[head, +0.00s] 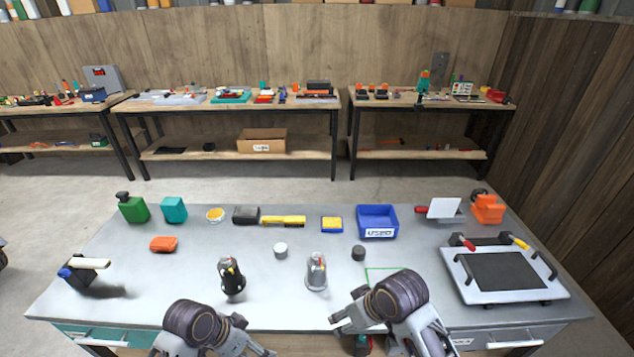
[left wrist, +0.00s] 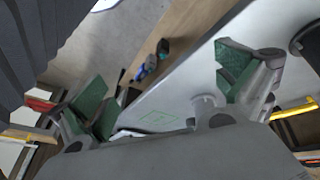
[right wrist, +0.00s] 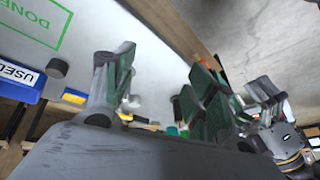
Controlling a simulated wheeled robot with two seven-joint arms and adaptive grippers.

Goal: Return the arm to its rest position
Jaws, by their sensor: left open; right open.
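My right gripper (head: 348,322) is open and empty at the table's front edge, near the green-outlined square (head: 388,276). Its spread fingers show in the right wrist view (right wrist: 160,85) with nothing between them. My left gripper (head: 245,338) is low at the front edge, partly cut off by the frame. In the left wrist view (left wrist: 165,95) its green-padded fingers stand wide apart and empty. Both arms are bent low in front of the grey table (head: 190,262). A dark upright holder (head: 231,280) and a silver one (head: 316,273) stand on the table just beyond the grippers.
A blue bin marked USED (head: 377,222) stands at the back. A tray with handles (head: 503,274) lies at the right. A dark clamp with a pale bar (head: 82,272) stands at the left. A grey cylinder (head: 280,250) and a dark one (head: 358,252) stand mid-table.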

